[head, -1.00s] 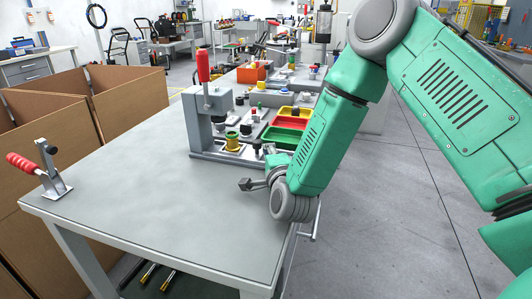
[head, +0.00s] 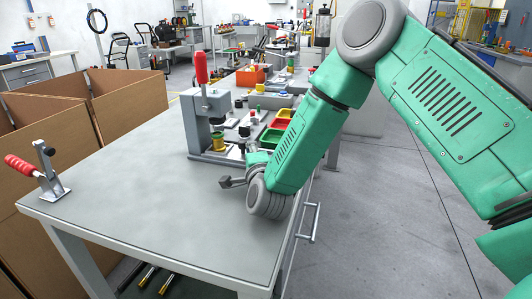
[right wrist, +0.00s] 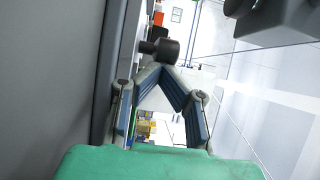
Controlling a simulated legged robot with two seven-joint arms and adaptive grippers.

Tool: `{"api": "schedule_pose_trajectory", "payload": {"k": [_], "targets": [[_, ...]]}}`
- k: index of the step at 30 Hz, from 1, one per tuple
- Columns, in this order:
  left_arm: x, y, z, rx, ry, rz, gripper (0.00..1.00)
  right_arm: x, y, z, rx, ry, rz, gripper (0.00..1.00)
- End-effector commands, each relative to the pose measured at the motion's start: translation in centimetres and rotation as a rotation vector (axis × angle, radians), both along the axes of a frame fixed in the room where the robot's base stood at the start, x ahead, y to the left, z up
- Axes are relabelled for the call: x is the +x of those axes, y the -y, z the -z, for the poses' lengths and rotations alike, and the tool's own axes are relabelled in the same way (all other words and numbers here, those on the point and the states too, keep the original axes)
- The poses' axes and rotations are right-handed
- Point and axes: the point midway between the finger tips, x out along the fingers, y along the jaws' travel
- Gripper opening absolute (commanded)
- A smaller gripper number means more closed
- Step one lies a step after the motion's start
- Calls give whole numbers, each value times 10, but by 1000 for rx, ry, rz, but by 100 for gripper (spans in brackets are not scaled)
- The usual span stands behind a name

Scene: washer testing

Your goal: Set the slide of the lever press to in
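The lever press (head: 203,118) stands upright on the far part of the grey table, with its red handle (head: 201,67) pointing up. A yellow-green cylinder (head: 218,141) stands at its foot. I cannot make out the slide clearly in the head view. My right gripper (head: 226,182) is low over the table, in front of the press and apart from it. In the right wrist view its two fingertips (right wrist: 160,69) meet in a point, with nothing seen between them. A dark knob (right wrist: 168,49) shows just beyond the tips; whether they touch it is unclear. My left gripper is not in view.
A red-handled toggle clamp (head: 46,174) stands at the table's left edge. Green (head: 270,138) and red (head: 280,123) bins lie behind my right forearm. Cardboard boxes (head: 128,101) stand left of the table. The table's near middle (head: 150,215) is clear.

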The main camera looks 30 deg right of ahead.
Motion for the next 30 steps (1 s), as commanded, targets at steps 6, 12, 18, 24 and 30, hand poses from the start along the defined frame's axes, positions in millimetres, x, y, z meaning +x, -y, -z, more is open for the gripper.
{"api": "schedule_pose_trajectory", "payload": {"k": [6,12,18,24,30], "targets": [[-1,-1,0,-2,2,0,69,-3,-8,-3,1,5,-13,0],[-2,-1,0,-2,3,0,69,-37,-17,-1,3,1,-9,0],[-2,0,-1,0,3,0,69,-79,-26,1,6,-1,-4,0],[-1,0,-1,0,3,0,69,-107,-34,1,6,1,-1,0],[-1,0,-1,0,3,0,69,-115,-36,1,6,2,0,0]]}}
